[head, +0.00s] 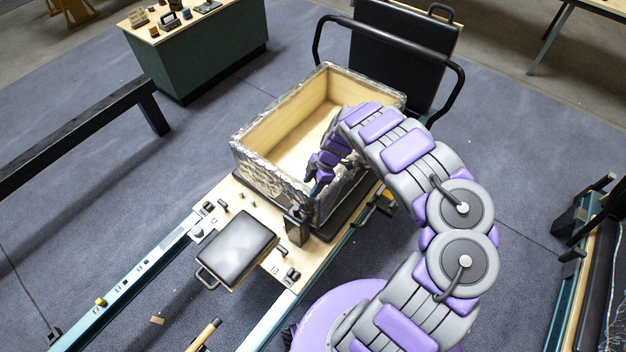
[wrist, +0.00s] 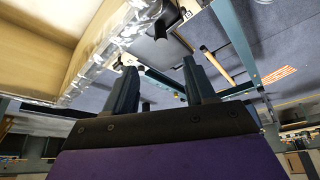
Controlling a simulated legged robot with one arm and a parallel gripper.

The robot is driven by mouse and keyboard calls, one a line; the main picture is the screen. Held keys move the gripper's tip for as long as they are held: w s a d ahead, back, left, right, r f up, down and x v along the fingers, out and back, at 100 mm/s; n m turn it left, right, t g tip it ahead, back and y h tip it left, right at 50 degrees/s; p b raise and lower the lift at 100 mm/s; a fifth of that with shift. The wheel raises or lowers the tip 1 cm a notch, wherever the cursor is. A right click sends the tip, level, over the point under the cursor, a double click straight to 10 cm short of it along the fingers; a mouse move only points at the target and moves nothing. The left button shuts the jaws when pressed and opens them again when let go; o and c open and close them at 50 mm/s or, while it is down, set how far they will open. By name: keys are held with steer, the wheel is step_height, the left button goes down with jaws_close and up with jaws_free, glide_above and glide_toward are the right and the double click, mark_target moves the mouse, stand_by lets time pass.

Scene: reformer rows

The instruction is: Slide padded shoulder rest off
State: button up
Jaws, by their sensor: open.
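A black padded rest with a handle (head: 236,250) lies flat at the front end of the pale wooden carriage board (head: 232,192). A dark upright block (head: 297,226) stands on the board beside the box; I cannot tell which of these is the shoulder rest. My gripper (head: 311,187) is at the front wall of the foil-wrapped wooden box (head: 262,176), above the upright block. In the wrist view my gripper (wrist: 160,78) has its two fingers apart with nothing held between them. A small dark piece (wrist: 160,28) shows beyond the fingers; its identity is unclear.
Teal rails (head: 135,282) run to the lower left from the board. A black backboard with a curved bar (head: 400,60) stands behind the box. A dark beam (head: 75,137) lies left, and a green cabinet (head: 205,60) stands at the back. Blue-grey floor is clear between them.

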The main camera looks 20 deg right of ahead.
mark_target(296, 209)
steer(key=b+x, duration=0.5)
steer(key=x, duration=1)
steer(key=shift+s, duration=0.1)
steer(key=shift+a+f+b, duration=0.2)
steer(key=shift+b, duration=0.1)
steer(key=shift+c, duration=0.3)
jaws_close()
